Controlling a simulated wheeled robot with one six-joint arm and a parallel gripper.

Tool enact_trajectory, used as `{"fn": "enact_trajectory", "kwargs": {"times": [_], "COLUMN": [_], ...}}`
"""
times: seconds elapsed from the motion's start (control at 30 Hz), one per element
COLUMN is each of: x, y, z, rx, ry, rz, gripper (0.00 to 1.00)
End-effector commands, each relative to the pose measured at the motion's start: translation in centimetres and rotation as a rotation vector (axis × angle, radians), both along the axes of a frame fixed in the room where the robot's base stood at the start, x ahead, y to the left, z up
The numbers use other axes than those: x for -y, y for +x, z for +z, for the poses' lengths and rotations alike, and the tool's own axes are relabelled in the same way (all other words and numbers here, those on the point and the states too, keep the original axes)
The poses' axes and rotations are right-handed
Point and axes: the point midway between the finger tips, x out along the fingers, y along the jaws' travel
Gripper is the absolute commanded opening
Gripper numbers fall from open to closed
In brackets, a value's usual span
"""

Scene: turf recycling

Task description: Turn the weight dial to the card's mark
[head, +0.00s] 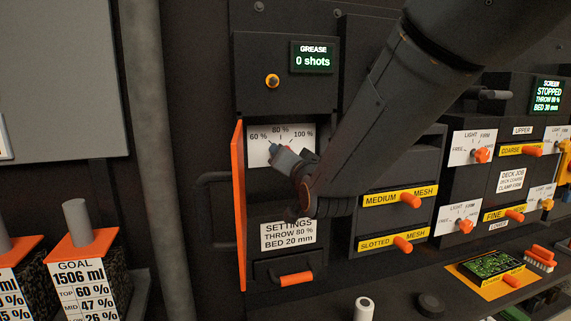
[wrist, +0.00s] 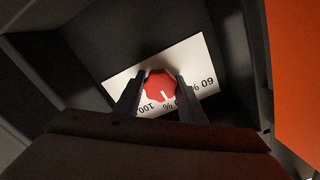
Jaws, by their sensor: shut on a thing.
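The dial's red knob (wrist: 158,86) sits on a white scale plate (wrist: 205,68) in the wrist view, which also shows in the head view (head: 257,152). The plate reads 60 %, 80 % and 100 %. My gripper (wrist: 160,80) is shut on the knob, one finger on each side; in the head view my gripper (head: 282,153) hides the knob. The knob's white pointer faces the partly covered middle label, close to 80 %. The settings card (head: 288,235), below the dial, reads THROW 80 % and BED 20 mm.
An orange-edged door (head: 238,205) stands open left of the dial's recess. Above is the grease display (head: 312,57) reading 0 shots. An orange-handled drawer (head: 295,279) is below. Mesh drawers (head: 395,199) stand right; the screen display (head: 550,97) reads STOPPED, THROW 80 %, BED 20 mm.

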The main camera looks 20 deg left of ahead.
Motion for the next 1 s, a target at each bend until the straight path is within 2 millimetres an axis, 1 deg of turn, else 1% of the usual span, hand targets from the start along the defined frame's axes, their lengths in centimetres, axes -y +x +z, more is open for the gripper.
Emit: {"fn": "enact_trajectory", "kwargs": {"times": [0.23, 0.67, 0.7, 0.77, 0.8, 1.0], "x": [0.01, 0.01, 0.01, 0.0, 0.0, -0.02], "y": [0.01, 0.01, 0.01, 0.0, 0.0, -0.01], "z": [-0.07, -0.02, -0.01, -0.01, -0.01, 0.0], "rx": [-0.029, -0.033, -0.033, -0.033, -0.033, -0.033], "ry": [0.047, 0.053, 0.053, 0.053, 0.053, 0.054], "rz": [0.0, -0.001, -0.001, -0.001, -0.001, 0.0], "gripper": [0.14, 0.14, 0.43, 0.53, 0.55, 0.55]}}
